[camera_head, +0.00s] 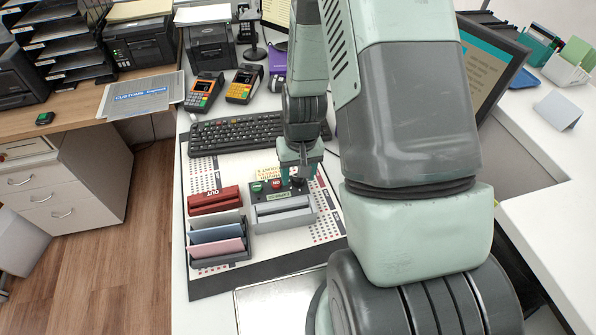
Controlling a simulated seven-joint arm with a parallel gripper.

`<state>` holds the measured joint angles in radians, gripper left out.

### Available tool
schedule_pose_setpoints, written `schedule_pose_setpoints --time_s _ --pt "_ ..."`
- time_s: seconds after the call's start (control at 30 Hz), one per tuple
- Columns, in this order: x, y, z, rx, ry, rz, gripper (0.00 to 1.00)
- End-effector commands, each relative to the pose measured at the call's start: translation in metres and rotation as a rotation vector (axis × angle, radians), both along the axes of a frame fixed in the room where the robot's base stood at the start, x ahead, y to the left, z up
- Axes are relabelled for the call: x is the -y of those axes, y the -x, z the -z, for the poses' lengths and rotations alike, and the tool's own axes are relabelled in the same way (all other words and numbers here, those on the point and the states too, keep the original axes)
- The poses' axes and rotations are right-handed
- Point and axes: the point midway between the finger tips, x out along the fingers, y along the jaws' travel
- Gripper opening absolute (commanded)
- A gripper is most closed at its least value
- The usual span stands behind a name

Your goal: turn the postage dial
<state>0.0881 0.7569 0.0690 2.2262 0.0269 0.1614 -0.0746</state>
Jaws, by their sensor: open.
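The postage machine (282,214) is a grey box with a dark top on the mat. Its top has a green button (257,187), a red button (276,184) and a small greenish display. A small dark knob-like part, likely the postage dial (297,184), shows at the right of its top. My gripper (298,178) points down right over this part, its jaws open. The fingertips are at or just above the dial; I cannot tell whether they touch it. My gripper and wrist partly hide the dial.
A red OUT tray (214,200) and a grey holder with envelopes (217,239) stand close left of the machine. A keyboard (237,134) lies behind. Card terminals (204,92) stand farther back. My arm hides much of the right side. The mat's front (225,283) is clear.

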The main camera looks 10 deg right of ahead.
Motion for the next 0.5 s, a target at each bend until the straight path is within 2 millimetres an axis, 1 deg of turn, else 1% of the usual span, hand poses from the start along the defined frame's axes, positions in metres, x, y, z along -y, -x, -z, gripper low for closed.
schedule_pose_setpoints --time_s 0.07,0.17,0.27,0.5 --pt "0.0 0.0 -0.001 0.0 0.0 0.0 0.56" --pt "0.001 -0.001 -0.01 0.004 0.0 0.0 0.56" --pt "0.002 -0.001 -0.026 0.006 0.001 0.0 0.56" --pt "0.004 -0.001 -0.075 0.006 0.0 0.0 0.56"
